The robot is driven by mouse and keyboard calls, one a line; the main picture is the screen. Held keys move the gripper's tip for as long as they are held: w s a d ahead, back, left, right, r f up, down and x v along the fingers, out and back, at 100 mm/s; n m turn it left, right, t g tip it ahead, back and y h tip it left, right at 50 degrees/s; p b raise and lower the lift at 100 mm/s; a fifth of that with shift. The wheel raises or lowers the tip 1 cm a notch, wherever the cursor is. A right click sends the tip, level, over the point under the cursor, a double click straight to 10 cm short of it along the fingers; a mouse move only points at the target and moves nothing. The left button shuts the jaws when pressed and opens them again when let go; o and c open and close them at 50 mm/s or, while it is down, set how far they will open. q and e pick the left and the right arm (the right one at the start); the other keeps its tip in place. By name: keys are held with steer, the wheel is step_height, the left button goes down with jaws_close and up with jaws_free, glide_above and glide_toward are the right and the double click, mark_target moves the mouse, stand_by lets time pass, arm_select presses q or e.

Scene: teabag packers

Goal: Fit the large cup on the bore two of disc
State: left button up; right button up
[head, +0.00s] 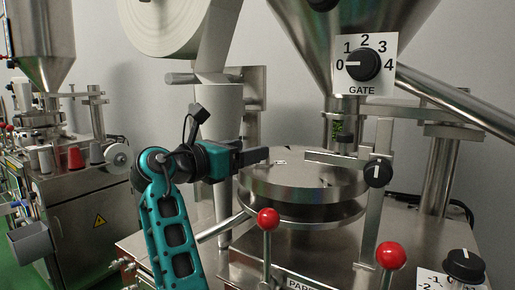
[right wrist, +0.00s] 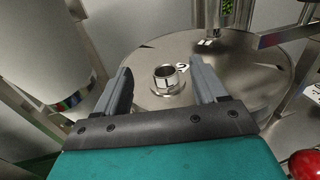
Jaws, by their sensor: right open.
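The disc (head: 300,185) is a round steel plate on the machine below the hopper; it also fills the middle of the right wrist view (right wrist: 235,62). In that view a short steel cup (right wrist: 166,80) with a flared base and a dark mark on its side stands upright on or in the disc. A white-and-black mark lies beside it. My left gripper is out of view.
Two red-knobbed levers (head: 268,220) (head: 390,256) stand before the disc. A steel filling tube (head: 341,128) and a horizontal bar (head: 335,158) are above it. A white paper roll (head: 168,22) hangs behind my arm.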

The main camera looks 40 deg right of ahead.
steer(key=s+a, duration=0.1)
steer(key=a, duration=0.7)
steer(key=shift+a+r, duration=0.15)
steer(key=shift+r, duration=0.25)
